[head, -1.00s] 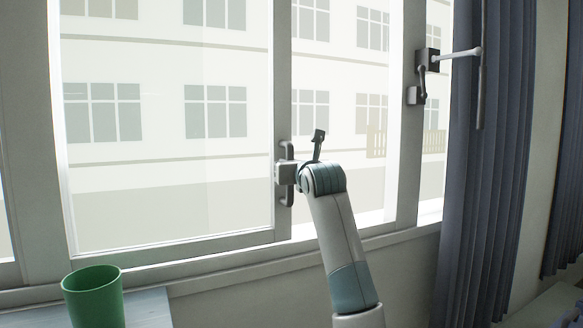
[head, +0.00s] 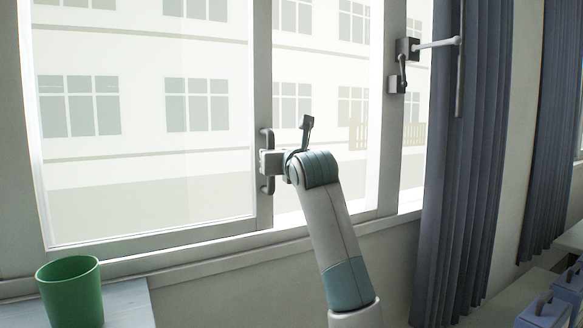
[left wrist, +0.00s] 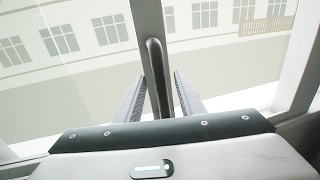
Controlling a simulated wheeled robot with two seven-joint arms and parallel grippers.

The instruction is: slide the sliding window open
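The sliding window (head: 150,232) has a grey frame and a large glass pane on the left in the head view. A grey upright bar handle (head: 267,185) is on the pane's right-hand stile. My left gripper (head: 272,163) is at this handle. In the left wrist view, the handle (left wrist: 156,70) stands between the two fingers of my left gripper (left wrist: 158,92). The fingers are apart, one on each side of the bar, with narrow gaps visible. Bright glass or opening shows right of the stile. My right gripper is not in view.
A green cup (head: 70,290) stands on a pale surface (head: 128,305) at the lower left. A second window latch (head: 400,65) is on the post at right. Dark blue curtains (head: 465,170) hang to the right, with blue box-like objects (head: 543,310) at the lower right.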

